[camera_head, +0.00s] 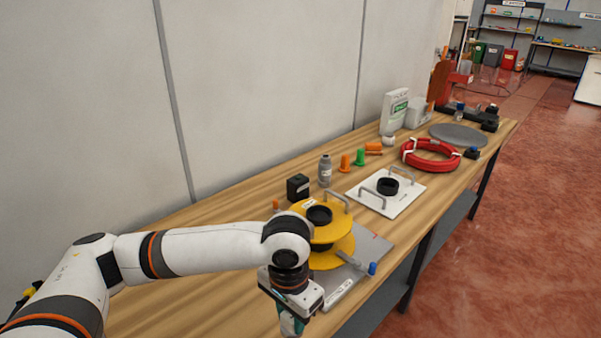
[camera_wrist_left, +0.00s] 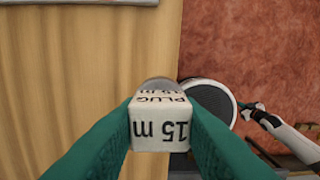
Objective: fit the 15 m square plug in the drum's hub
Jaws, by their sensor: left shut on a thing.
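The plug (camera_wrist_left: 160,125) is a pale, square-ended block marked "15 m" and "PLUG". My left gripper (camera_wrist_left: 160,135) is shut on it, with a green finger on each side. In the head view the left gripper (camera_head: 291,324) hangs low at the bottom, near the table's front edge and in front of the drum; the plug is not clear there. The yellow drum (camera_head: 334,258) lies with its flanges level on a grey plate, and its dark round hub (camera_head: 319,215) faces up. My forearm hides part of the drum.
A white plate with handles (camera_head: 407,199) and a black ring (camera_head: 387,186) lies beyond the drum. A black block (camera_head: 298,187), a grey bottle (camera_head: 325,170), and orange (camera_head: 345,163) and green (camera_head: 360,157) pieces stand behind. A red coil (camera_head: 430,163) lies farther right.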

